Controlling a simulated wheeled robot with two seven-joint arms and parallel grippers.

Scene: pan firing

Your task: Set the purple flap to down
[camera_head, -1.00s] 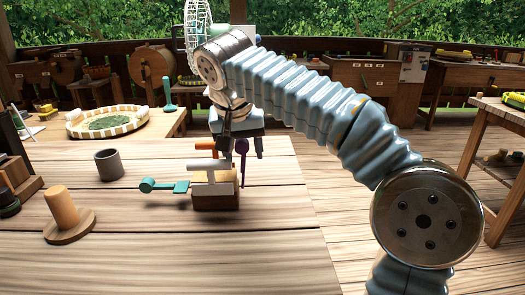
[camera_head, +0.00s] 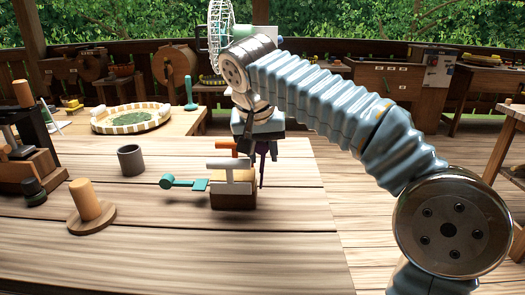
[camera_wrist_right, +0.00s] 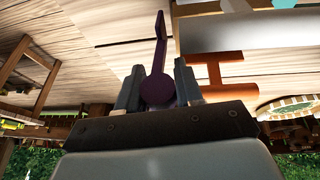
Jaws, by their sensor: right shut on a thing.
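The wooden block (camera_head: 233,200) stands on the table and carries several coloured flaps. The purple flap (camera_head: 262,172) is on its right side, a thin stem standing upright with its upper end at my right gripper (camera_head: 261,150). In the right wrist view, the flap's round purple end (camera_wrist_right: 157,90) sits between the two fingers of my right gripper (camera_wrist_right: 158,82), which is shut on it. The stem (camera_wrist_right: 160,45) extends beyond the fingers. The teal flap (camera_head: 183,182) sticks out left, and the white flap (camera_head: 229,163) and orange flap (camera_head: 222,145) have T-shaped tops. My left gripper is out of view.
A grey cup (camera_head: 131,160) and a wooden peg on a round base (camera_head: 87,203) stand left of the block. A striped round tray (camera_head: 131,118) lies on the table behind. The table right of the block is clear.

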